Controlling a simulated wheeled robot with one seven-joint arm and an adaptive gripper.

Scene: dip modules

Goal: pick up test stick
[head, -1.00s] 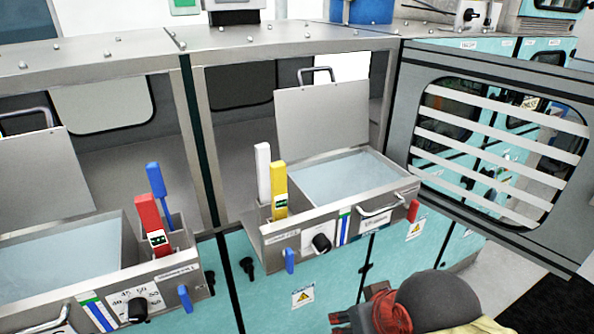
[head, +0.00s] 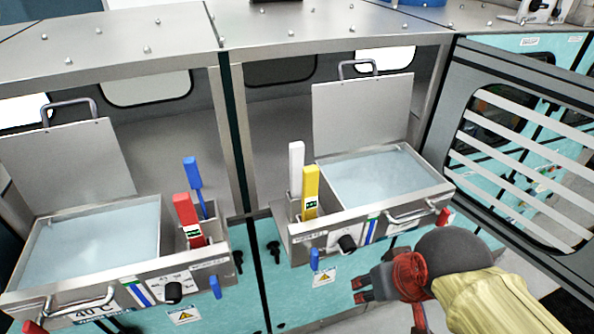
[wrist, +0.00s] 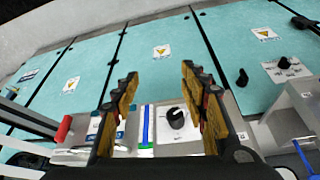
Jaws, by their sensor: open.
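The task's test stick could be any of several coloured sticks; I cannot tell which. A white stick (head: 297,168) and a yellow stick (head: 311,192) stand upright in the narrow left compartment of the right bath. A red stick (head: 187,216) and a blue stick (head: 195,185) stand in the right compartment of the left bath. My gripper (head: 359,290) is open and empty, in front of and below the right bath's front panel, apart from all sticks. In the wrist view my gripper's spread fingers (wrist: 158,75) show with the panel's black knob (wrist: 175,118) between them.
The right bath (head: 395,215) and left bath (head: 105,285) hold liquid, their lids (head: 362,115) raised. A metal frame post (head: 228,130) stands between them. A slatted-window door (head: 525,150) stands open at right. Blue taps (head: 314,260) and handles (head: 412,214) protrude from the fronts.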

